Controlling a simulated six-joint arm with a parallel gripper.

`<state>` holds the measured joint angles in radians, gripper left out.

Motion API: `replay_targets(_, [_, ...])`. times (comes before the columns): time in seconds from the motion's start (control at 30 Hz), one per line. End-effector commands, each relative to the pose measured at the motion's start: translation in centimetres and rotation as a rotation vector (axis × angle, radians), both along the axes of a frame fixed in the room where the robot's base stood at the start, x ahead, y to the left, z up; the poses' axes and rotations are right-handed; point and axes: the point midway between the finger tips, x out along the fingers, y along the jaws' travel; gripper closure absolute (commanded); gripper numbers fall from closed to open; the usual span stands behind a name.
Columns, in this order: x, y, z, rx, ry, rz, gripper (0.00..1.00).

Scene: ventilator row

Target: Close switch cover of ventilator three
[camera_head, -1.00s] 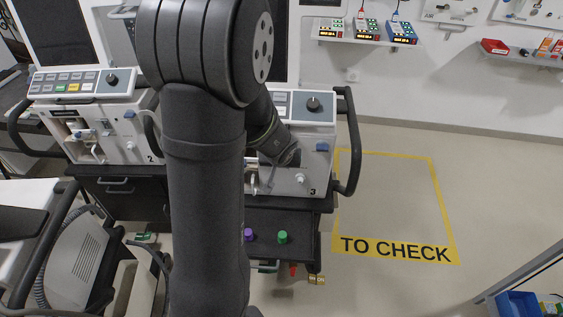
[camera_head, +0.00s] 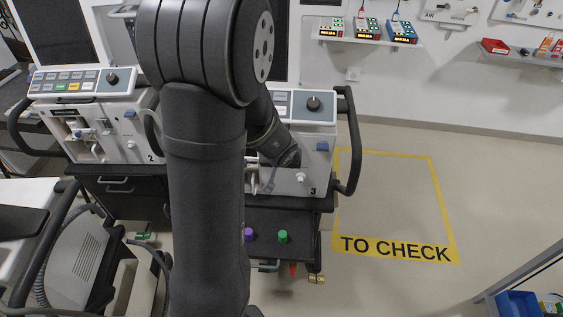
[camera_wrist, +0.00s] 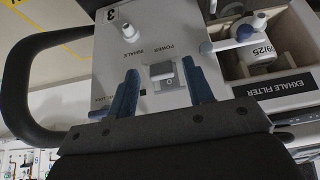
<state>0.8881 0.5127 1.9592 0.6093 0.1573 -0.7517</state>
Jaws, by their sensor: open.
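Ventilator three (camera_head: 318,172), a white unit marked 3, stands on a dark cart right of my arm. I cannot tell whether either finger touches the panel. In the head view my arm hides the switch and the fingers.
In the wrist view, the exhale filter compartment (camera_wrist: 283,88) with a white filter (camera_wrist: 262,55) and blue lever (camera_wrist: 228,44) is right of the fingers. A black handle (camera_wrist: 38,85) curves on the left. Ventilator two (camera_head: 112,130) stands left of my arm.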

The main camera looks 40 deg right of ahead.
Motion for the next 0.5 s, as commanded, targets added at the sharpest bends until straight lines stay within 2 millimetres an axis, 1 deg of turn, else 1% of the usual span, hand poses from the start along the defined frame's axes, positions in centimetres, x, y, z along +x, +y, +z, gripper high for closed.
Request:
replay_targets(0.17, [-0.3, 0.3, 0.9, -0.001, -0.002, 0.001, 0.53])
replay_targets(0.5, [-2.2, 1.9, 5.1, -0.005, -0.003, 0.001, 0.53])
